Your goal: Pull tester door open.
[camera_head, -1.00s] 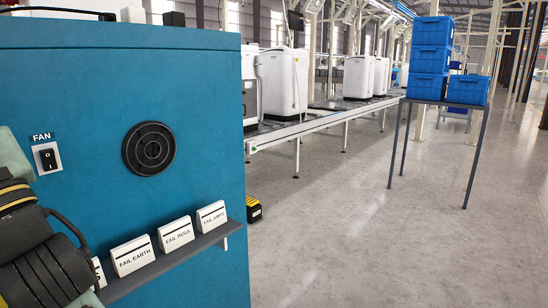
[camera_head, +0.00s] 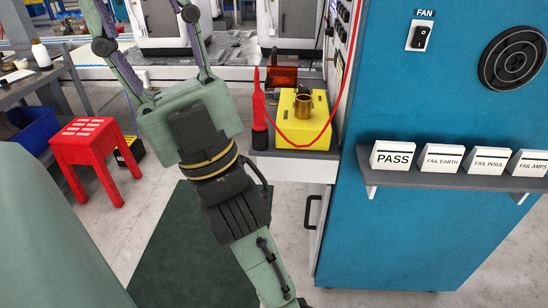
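The blue tester cabinet (camera_head: 430,230) stands at the right, its side panel facing me. A pale door panel (camera_head: 323,230) shows at a steep angle on its left-hand face, under the worktop. It looks closed, with little of its face visible. A black bar handle (camera_head: 308,213) is on or beside this panel. My gripper (camera_head: 140,12) is at the upper left, with its two fingers spread wide and pointing up the picture. It is open and nothing shows between the fingers. The fingertips are cut off by the top edge. The gripper is apart from the handle, to its upper left.
A yellow box (camera_head: 307,130) with a brass cup and a red probe (camera_head: 259,112) stand on the worktop; a red cable hangs there. White label blocks (camera_head: 440,158) sit on the cabinet shelf. A red stool (camera_head: 88,150) stands left. A dark green mat (camera_head: 185,255) covers the floor.

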